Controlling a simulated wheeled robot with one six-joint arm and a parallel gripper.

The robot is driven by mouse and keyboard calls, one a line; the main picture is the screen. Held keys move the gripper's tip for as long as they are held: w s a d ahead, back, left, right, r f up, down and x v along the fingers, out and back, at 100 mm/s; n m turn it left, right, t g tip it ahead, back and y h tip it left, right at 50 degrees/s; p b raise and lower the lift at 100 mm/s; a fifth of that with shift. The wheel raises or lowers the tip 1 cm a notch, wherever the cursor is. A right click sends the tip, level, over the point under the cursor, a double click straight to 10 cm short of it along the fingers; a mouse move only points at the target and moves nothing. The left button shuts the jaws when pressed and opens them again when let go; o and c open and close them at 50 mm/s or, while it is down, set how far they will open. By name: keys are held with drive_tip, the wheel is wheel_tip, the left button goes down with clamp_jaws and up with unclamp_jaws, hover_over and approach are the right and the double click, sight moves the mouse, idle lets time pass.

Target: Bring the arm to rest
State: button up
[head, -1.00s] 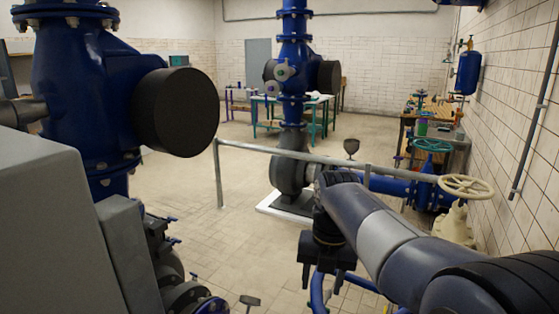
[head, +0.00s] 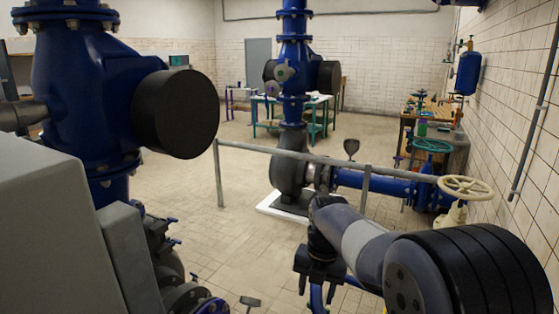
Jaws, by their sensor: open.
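My gripper (head: 318,277) hangs at the end of my arm in the lower middle of the head view. It points down, with its fingers apart and nothing visible between them. My arm (head: 368,246) reaches in from the lower right, with a large black ribbed joint nearest the camera. The gripper is on the near side of the grey railing. What lies directly below the gripper is partly hidden by it.
A grey railing (head: 270,151) crosses beyond my arm. A cream handwheel (head: 466,188) stands close to the arm at right. A large blue pump body (head: 80,85) and a grey cabinet (head: 60,235) fill the left. Tiled floor (head: 205,235) is open between.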

drive_tip(key=shift+w+d+m+p, duration=0.25)
drive_tip(key=shift+w+m, duration=0.25)
drive_tip(key=shift+w, duration=0.5)
drive_tip(key=shift+w+d+m+p, duration=0.25)
drive_tip(key=shift+w+m, duration=0.25)
drive_tip(key=shift+w, duration=0.5)
drive_tip(key=shift+w+d+m+p, duration=0.2)
drive_tip(key=shift+w+m, duration=0.3)
drive_tip(key=shift+w, duration=0.5)
